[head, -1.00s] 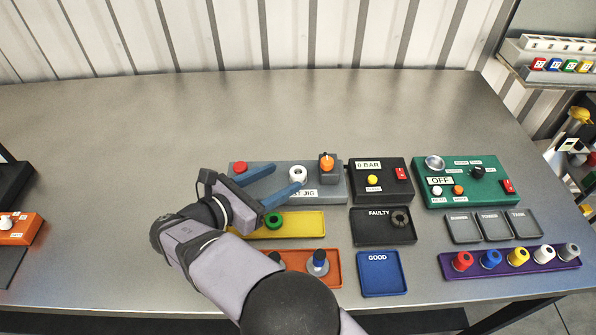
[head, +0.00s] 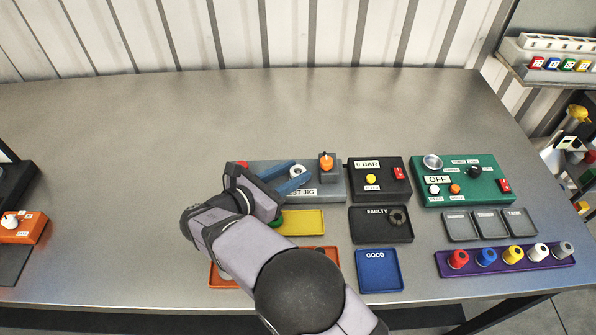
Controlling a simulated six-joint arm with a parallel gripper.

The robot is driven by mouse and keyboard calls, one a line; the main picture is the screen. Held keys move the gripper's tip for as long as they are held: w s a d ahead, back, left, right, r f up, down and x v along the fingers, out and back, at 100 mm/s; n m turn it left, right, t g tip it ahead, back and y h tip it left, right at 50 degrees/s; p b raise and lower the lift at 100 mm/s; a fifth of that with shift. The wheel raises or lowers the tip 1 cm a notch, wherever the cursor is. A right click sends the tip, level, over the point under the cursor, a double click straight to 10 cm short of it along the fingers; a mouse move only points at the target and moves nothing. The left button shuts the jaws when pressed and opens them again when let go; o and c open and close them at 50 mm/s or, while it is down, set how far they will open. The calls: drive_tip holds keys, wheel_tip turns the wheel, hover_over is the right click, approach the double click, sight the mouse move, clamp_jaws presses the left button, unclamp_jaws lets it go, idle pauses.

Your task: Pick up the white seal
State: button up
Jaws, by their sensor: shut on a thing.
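The white seal (head: 296,171) is a small ring on the grey test jig (head: 330,193). Only its upper part shows behind the blue fingers. My gripper (head: 303,177) reaches in from the lower left with its blue fingers at the seal, and it is shut on the seal. The seal still appears to be at its place on the jig; whether it is lifted at all cannot be told. A red knob at the jig's left end is mostly hidden by my gripper.
An orange knob (head: 326,161) stands on the jig just right of the seal. A yellow tray (head: 303,223), a black FAULTY tray (head: 372,230) holding a dark ring (head: 397,217), and a blue GOOD tray (head: 379,272) lie in front. The table behind is clear.

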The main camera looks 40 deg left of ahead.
drive_tip(key=shift+r, duration=0.1)
wheel_tip(320, 180, up, 10)
drive_tip(key=b, duration=0.2)
wheel_tip(320, 180, up, 4)
drive_tip(key=p, duration=0.5)
hover_over(292, 175)
wheel_tip(292, 175, down, 4)
drive_tip(key=b, duration=0.5)
drive_tip(key=shift+d, duration=0.1)
idle(0.3)
drive_tip(key=shift+f+p, duration=1.25)
drive_tip(key=shift+f, duration=3.65)
drive_tip(key=shift+f, duration=0.2)
drive_tip(key=o, duration=1)
